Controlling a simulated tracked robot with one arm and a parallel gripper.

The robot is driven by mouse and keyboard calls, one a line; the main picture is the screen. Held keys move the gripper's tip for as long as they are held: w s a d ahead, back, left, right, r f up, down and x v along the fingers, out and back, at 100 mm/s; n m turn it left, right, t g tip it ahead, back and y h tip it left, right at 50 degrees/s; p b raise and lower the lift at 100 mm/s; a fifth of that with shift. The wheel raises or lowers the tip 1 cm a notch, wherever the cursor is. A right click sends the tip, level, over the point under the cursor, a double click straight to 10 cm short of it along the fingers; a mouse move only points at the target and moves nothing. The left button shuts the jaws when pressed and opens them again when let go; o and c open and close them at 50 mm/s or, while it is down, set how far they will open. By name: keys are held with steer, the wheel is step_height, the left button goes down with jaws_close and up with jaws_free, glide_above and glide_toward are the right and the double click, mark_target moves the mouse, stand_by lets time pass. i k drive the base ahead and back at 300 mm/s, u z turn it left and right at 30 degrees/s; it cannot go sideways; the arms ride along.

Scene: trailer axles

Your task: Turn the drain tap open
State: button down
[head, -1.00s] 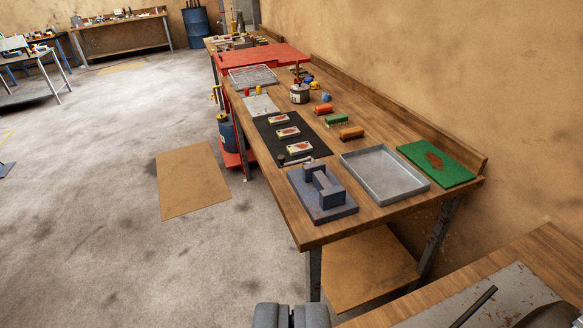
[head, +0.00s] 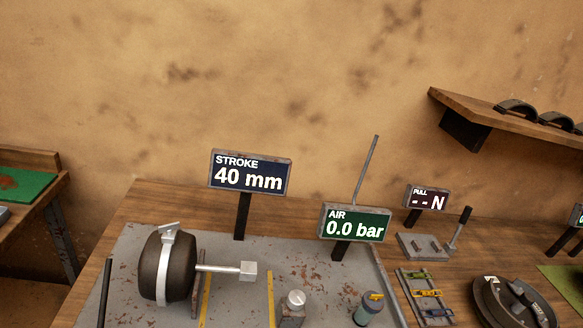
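A small grey-blue cylinder (head: 366,312) stands near the right side of the grey metal tray, low in the head view. A yellow lever (head: 376,296) sits on its top and looks like the drain tap. The lever lies roughly flat, pointing right; I cannot tell its valve position from this. The AIR sign (head: 354,224) behind it reads 0.0 bar. My gripper is not in view.
The grey tray (head: 130,262) also holds a black chamber (head: 160,268) with a rod, a silver-topped knob (head: 296,300) and an upright dark rod (head: 105,290). The STROKE sign (head: 248,174) reads 40 mm. A wall shelf (head: 470,105) juts out at upper right.

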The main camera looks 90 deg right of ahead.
mark_target(374, 297)
steer(key=k, duration=0.5)
steer(key=z, duration=1.8)
steer(key=k, duration=0.75)
steer(key=z, duration=0.1)
